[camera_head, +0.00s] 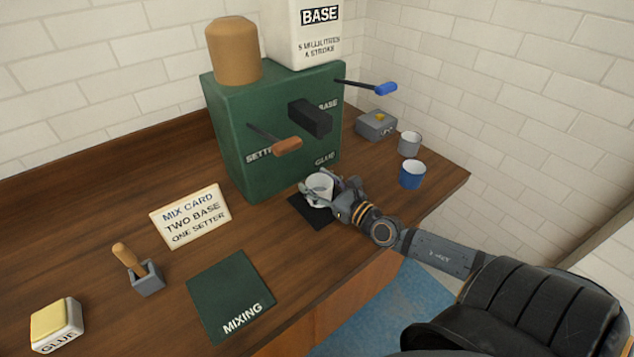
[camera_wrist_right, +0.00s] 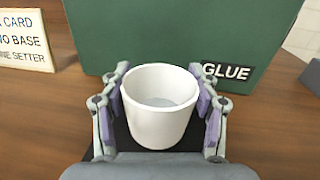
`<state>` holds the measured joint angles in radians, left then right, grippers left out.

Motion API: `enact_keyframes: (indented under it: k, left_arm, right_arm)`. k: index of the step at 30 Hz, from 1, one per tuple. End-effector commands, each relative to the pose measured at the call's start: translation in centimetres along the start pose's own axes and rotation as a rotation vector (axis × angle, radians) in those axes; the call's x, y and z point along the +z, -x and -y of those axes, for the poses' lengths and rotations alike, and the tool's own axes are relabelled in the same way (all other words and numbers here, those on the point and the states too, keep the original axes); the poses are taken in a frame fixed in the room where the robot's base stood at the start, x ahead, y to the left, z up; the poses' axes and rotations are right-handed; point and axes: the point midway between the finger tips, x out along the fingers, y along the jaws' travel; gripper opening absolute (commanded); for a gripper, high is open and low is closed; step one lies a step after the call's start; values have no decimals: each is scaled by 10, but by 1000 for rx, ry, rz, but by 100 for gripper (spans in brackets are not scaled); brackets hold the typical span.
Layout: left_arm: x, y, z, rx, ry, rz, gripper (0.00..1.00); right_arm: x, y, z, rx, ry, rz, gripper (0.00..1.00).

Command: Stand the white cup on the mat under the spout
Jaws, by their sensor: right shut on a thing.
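The white cup (camera_head: 319,184) is upright between the fingers of my right gripper (camera_head: 323,191), which is shut on it. In the right wrist view the cup (camera_wrist_right: 158,112) sits between both fingers, with a greyish inside. A dark mat (camera_head: 311,213) lies on the counter at the foot of the green machine (camera_head: 232,130), and the cup is over it. I cannot tell whether the cup's base touches the mat. A black spout block (camera_head: 310,118) juts from the machine's front, above the cup. My left gripper is not in view.
An orange-handled lever (camera_head: 287,146) and a blue-handled lever (camera_head: 385,88) stick out from the machine.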

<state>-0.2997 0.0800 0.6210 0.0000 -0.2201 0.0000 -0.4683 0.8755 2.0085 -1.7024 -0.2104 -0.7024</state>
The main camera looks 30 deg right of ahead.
Motion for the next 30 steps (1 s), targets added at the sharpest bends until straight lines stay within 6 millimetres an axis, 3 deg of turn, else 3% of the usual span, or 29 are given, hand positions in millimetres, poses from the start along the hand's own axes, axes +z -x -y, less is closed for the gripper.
enact_keyframes:
  k: [30]
  left_arm:
    - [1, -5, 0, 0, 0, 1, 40]
  right_arm:
    - [-4, 0, 0, -1, -1, 1, 18]
